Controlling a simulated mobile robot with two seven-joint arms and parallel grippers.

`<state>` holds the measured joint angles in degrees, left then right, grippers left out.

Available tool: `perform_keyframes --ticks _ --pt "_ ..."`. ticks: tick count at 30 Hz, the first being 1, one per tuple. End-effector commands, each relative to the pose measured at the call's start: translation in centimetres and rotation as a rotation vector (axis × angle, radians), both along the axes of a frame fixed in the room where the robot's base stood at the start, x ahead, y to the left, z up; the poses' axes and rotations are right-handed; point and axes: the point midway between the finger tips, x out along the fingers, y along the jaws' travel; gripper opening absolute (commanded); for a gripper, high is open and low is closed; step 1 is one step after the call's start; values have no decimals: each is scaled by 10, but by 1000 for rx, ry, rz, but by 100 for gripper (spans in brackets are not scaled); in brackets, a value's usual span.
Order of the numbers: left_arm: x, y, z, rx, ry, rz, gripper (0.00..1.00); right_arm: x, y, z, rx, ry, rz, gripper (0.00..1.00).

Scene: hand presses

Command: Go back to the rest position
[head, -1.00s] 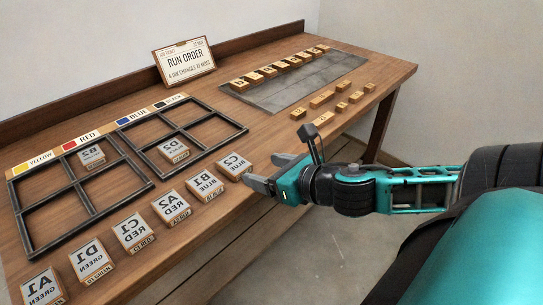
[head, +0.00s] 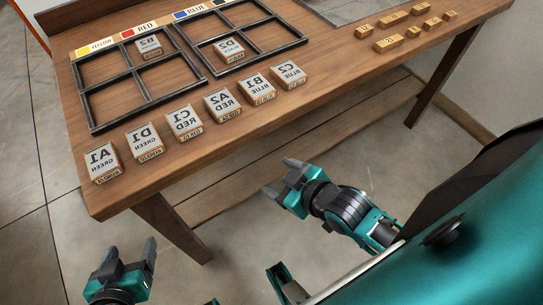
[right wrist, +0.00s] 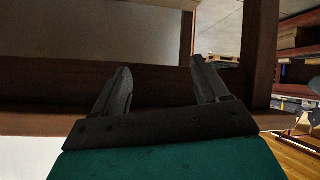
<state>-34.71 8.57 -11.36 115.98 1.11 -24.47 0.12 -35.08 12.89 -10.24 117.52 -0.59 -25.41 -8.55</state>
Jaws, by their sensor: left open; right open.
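My left gripper (head: 128,262) is open and empty at the bottom left of the head view, over the floor in front of the table. My right gripper (head: 283,178) is open and empty, off the table's front edge and apart from the blocks. In the right wrist view its two fingers (right wrist: 165,90) stand apart with nothing between them, facing the dark wood of the table's underside. The wooden table (head: 130,184) carries a row of lettered blocks along its front, from A1 (head: 102,161) to C2 (head: 288,75).
A black divided frame (head: 207,75) holds block B2 (head: 149,48) and block D2 (head: 229,49). Small wooden pieces (head: 389,43) lie at the table's right. A table leg (head: 172,228) and lower rail stand near my grippers. The floor (head: 250,265) in front is clear.

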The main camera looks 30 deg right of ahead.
Motion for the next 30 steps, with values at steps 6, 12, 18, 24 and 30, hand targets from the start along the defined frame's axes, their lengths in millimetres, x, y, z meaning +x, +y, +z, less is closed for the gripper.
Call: perform_keyframes --ticks 6,12,18,24,30 --pt "1 0 1 1 -1 -1 74 0 25 -5 223 42 -122 74" --pt "1 0 1 0 -1 0 74 0 25 -5 224 43 -123 74" --pt "1 1 15 3 -5 1 74 -2 22 6 217 45 -127 74" --pt "0 12 44 26 -18 17 74 -7 12 31 196 43 -141 74" --pt "-8 23 36 39 -5 34 74 -10 5 31 185 35 -150 74"
